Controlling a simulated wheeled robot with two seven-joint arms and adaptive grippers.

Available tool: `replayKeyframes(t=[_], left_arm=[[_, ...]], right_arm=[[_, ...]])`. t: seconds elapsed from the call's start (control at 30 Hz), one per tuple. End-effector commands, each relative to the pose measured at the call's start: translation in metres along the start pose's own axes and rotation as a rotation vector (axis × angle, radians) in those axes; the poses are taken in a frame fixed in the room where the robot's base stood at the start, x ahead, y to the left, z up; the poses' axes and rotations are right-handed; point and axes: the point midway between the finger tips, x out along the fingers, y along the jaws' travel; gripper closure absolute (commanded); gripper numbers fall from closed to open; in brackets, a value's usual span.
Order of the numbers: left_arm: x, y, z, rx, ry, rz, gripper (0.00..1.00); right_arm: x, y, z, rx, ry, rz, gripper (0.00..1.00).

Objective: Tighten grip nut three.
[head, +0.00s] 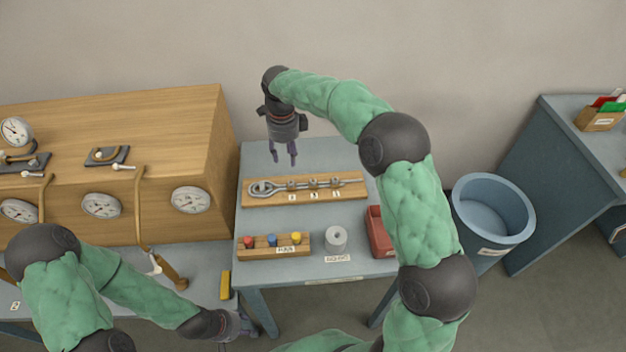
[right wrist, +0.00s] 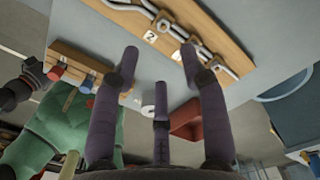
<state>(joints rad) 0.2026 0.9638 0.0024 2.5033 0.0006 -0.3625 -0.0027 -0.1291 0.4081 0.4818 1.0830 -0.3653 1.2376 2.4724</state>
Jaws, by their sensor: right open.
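A metal eye rod with three nuts lies on a wooden board (head: 258,201) on the grey table. My right gripper (head: 284,163) hangs fingers down above and behind the board's left end, near the rod's ring (head: 262,187), apart from the nuts. In the right wrist view its purple fingers are spread and empty, and the board (right wrist: 215,32) shows beyond them with a tag "2". My left gripper (head: 238,326) is low at the front left, its fingers unclear.
In front of the board are a wooden block (head: 262,253) with red, blue and yellow pegs, a grey roll (head: 336,238) and a red bin (head: 380,232). A wooden cabinet (head: 180,120) with gauges stands left. A blue tub (head: 492,215) stands right.

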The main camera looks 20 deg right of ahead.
Motion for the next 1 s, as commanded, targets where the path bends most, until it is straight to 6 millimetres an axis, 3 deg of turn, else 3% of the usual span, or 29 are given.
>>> replayKeyframes(t=[0.27,1.0], left_arm=[[-0.009,0.003,0.0,0.0,0.0,0.0,0.6],[-0.049,0.018,0.002,0.0,0.0,0.0,0.6]], right_arm=[[0.0,-0.004,-0.006,-0.186,-0.019,0.018,0.56],[0.009,-0.018,-0.035,-1.204,-0.17,0.02,0.56]])
